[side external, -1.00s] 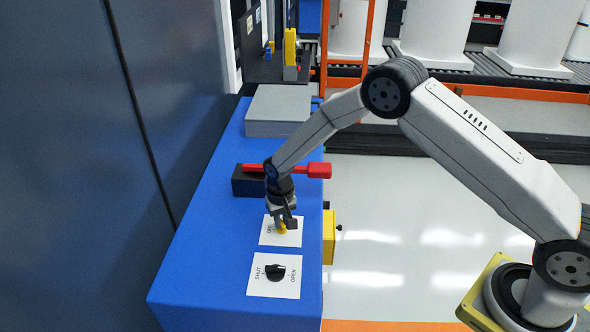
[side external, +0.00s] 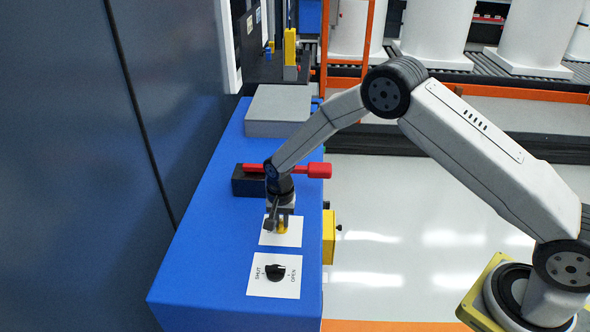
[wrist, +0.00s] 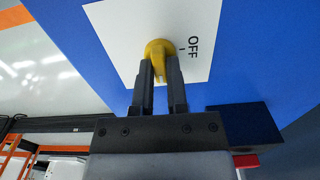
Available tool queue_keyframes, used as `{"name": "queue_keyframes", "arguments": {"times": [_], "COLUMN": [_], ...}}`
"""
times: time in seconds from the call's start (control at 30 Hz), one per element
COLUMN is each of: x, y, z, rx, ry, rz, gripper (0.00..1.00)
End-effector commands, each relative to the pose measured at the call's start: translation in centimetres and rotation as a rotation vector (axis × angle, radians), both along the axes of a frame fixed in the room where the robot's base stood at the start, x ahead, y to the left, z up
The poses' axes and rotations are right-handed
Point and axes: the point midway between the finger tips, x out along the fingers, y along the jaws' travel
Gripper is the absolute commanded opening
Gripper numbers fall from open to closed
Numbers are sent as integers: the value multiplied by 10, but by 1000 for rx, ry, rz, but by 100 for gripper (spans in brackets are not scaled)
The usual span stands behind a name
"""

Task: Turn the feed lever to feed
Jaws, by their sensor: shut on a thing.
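My gripper (side external: 277,224) is shut on a yellow knob (wrist: 157,50), with one finger on each side of its grip in the wrist view. The knob stands on a white plate (wrist: 112,30) marked OFF. The knob's narrow grip points down toward my gripper, away from the OFF mark; other marks are hidden or out of view. In the side view the yellow knob (side external: 283,227) shows only partly behind the fingers. A red lever (side external: 316,170) lies across a black block (side external: 246,181) behind my gripper. No label reading feed is legible.
A black knob (side external: 275,271) on a white plate marked SHUT and OPEN sits in front. A grey box (side external: 278,108) is at the back of the blue bench top (side external: 200,270). A dark wall (side external: 90,170) stands at left. A yellow box (side external: 328,238) is on the right side.

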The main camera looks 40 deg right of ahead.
Motion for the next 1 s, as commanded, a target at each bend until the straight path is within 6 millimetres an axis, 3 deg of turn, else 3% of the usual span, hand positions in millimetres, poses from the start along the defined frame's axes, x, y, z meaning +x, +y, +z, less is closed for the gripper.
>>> {"name": "queue_keyframes", "arguments": {"times": [0.2, 0.23, 0.33, 0.73, 1.0], "x": [-1, -1, 0, 0, 0], "y": [0, 0, 0, 0, 0], "z": [0, 0, 0, 2, 22], "rx": [1, 1, 0, 1, 1], "ry": [2, 2, 1, -1, -2], "rz": [0, 0, 0, 1, 1], "gripper": [0, 24, 53, 53, 53]}}
